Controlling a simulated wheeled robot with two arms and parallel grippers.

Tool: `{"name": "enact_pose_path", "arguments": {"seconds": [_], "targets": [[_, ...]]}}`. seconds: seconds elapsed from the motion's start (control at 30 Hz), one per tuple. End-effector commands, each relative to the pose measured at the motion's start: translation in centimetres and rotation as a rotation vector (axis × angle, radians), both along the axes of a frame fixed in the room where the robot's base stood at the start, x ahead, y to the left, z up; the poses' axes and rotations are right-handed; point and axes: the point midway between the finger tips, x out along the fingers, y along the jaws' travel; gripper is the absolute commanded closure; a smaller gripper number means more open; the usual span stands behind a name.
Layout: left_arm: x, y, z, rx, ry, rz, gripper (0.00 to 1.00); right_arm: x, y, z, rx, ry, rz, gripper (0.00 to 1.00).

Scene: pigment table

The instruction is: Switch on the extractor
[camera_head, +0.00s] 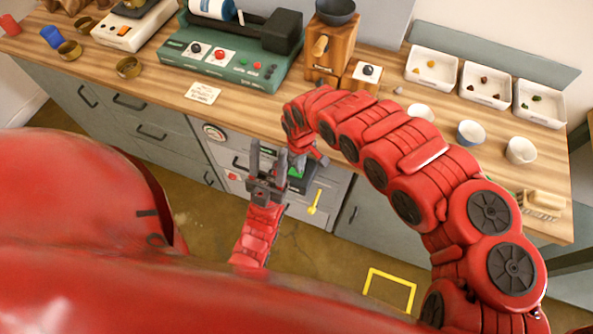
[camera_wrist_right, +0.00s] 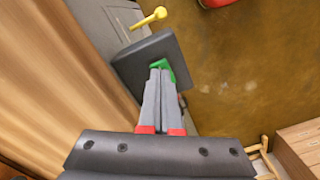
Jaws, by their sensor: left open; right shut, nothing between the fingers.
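Under the worktop is a grey front panel with a round gauge (camera_head: 214,132), a dark switch box with a green part (camera_head: 295,172) and a yellow lever (camera_head: 314,203). In the right wrist view the dark box (camera_wrist_right: 145,57) lies just beyond my right gripper (camera_wrist_right: 161,72). Its shut, empty fingertips are at the green part (camera_wrist_right: 167,66); I cannot tell whether they touch. The yellow lever (camera_wrist_right: 149,18) is above them there. In the head view my right arm bends down over the counter edge and hides most of that gripper. My left gripper (camera_head: 268,152) is open and empty, pointing up before the panel.
The wooden worktop (camera_head: 140,88) holds a green machine (camera_head: 228,55), a wooden grinder (camera_head: 330,45), white trays (camera_head: 432,68) and small bowls (camera_head: 470,133). Its edge is close to my right arm. The floor (camera_head: 330,250) before the cabinets is open, with a yellow outline (camera_head: 388,288).

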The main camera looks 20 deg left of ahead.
Motion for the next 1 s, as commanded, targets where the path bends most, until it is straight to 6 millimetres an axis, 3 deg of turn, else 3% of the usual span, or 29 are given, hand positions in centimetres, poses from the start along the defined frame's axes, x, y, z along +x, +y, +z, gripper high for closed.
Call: {"name": "enact_pose_path", "arguments": {"seconds": [1.0], "targets": [[0.0, 0.0, -1.0, 0.0, 0.0, 0.0, 0.5, 0.0, 0.0, -1.2, 0.0, 0.0, 0.0, 1.0]]}}
